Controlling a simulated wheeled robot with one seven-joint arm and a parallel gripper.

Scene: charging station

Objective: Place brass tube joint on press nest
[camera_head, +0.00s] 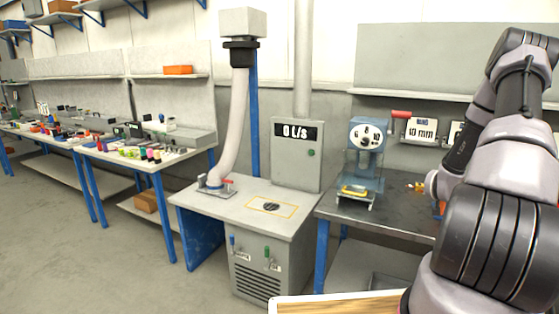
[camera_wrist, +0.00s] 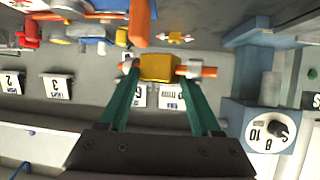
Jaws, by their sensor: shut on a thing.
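My gripper (camera_wrist: 157,75) has green fingers and is shut on the brass tube joint (camera_wrist: 160,67), a yellow block between the fingertips with grey collars and orange ends at both sides. In the head view my arm hides the gripper and most of what it holds. A blue-grey press with a round dial (camera_head: 367,134) stands on the dark bench. A yellow part, which may be the press nest (camera_head: 355,191), sits at its base. The dial also shows in the wrist view (camera_wrist: 268,130), right of the gripper. The joint looks apart from the press.
A small yellow piece (camera_head: 418,186) lies on the dark bench (camera_head: 395,218) right of the press. Number cards (camera_head: 420,130) hang behind it, beside a red handle (camera_head: 401,114). A grey cabinet (camera_head: 297,150) and hose station stand left. In the wrist view, orange and blue things crowd the upper left.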

